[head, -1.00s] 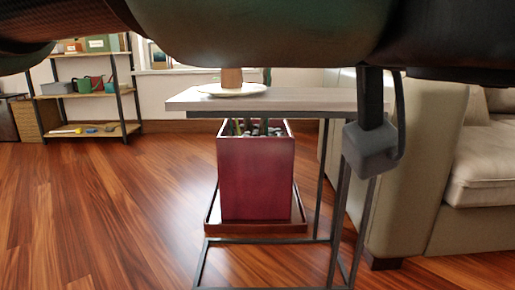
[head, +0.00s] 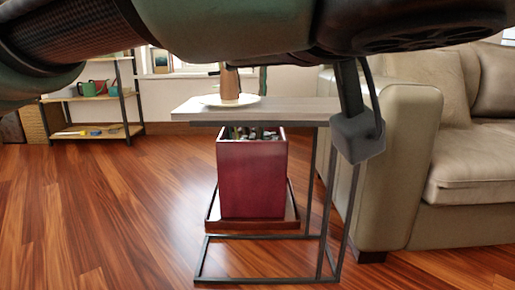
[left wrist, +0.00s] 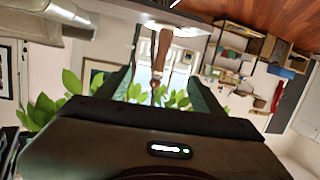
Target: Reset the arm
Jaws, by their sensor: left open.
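My left arm (head: 220,28) crosses the top of the head view from the left, close to the camera. A dark grey stem with a blocky end (head: 357,138), seemingly part of this arm, hangs at the right, in front of the side table's right end. In the left wrist view, my left gripper (left wrist: 160,85) has its two dark fingers spread apart with nothing held between them. A brown upright object on a white plate, seen upside down, shows beyond the fingers. My right gripper is not in view.
The side table (head: 300,110) carries the white plate (head: 250,100) and the brown object (head: 230,82). A beige sofa (head: 400,150) is at the right, shelves (head: 100,130) at the back left. Wooden floor (head: 100,210) is clear at the left.

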